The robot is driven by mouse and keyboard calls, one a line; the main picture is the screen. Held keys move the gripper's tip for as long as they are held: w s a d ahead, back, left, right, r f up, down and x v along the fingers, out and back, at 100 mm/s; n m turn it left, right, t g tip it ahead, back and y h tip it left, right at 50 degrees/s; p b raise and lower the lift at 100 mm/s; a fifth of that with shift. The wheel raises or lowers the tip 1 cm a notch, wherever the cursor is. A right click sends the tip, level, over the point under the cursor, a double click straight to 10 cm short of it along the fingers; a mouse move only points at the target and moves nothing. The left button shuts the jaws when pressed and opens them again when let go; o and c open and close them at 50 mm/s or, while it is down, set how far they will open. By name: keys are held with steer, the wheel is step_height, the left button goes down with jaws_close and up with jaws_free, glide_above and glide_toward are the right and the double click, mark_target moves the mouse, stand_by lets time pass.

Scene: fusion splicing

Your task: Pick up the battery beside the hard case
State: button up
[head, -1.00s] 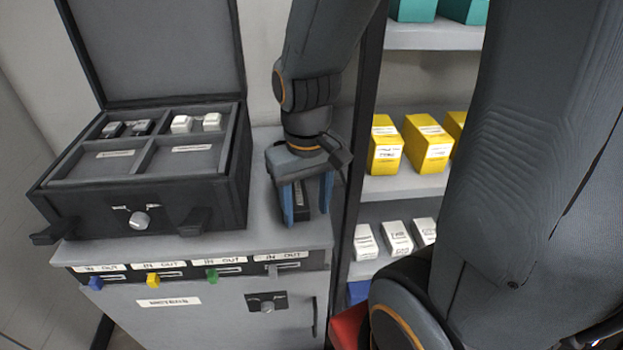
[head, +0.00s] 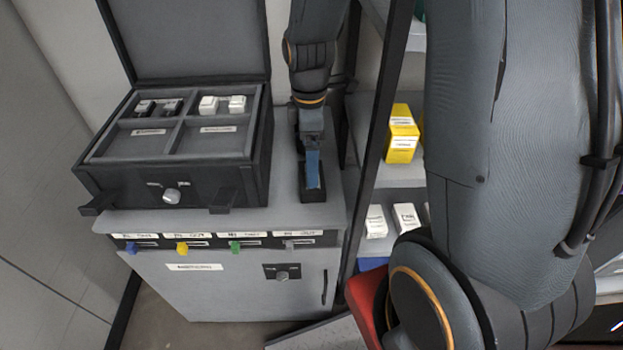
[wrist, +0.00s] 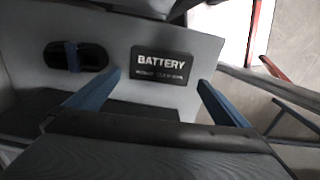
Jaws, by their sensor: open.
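The black hard case (head: 170,150) stands with its lid up on the grey cabinet top (head: 235,215). The dark battery (head: 313,195) stands to its right, below my gripper (head: 312,170). In the head view my fingers line up edge-on, and one blue finger overlaps the battery. In the wrist view a black face lettered BATTERY (wrist: 162,65) shows between and beyond my two blue fingers, which are apart. My gripper (wrist: 158,82) is open. Contact between fingers and battery cannot be told.
The case holds small dark and white pieces (head: 222,104) in its compartments. A shelf rack (head: 405,175) with yellow and white boxes stands close on the right. A red object (head: 367,308) is at the lower middle.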

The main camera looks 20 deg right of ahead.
steer(key=shift+s+d+f+p, duration=0.1)
steer(key=shift+f+p, duration=0.3)
steer(key=shift+f, duration=1.15)
steer(key=shift+d+f+p, duration=0.1)
steer(key=shift+f+p, duration=0.25)
steer(key=shift+f, duration=1.2)
steer(key=c, duration=1.1)
steer(key=shift+r, duration=0.15)
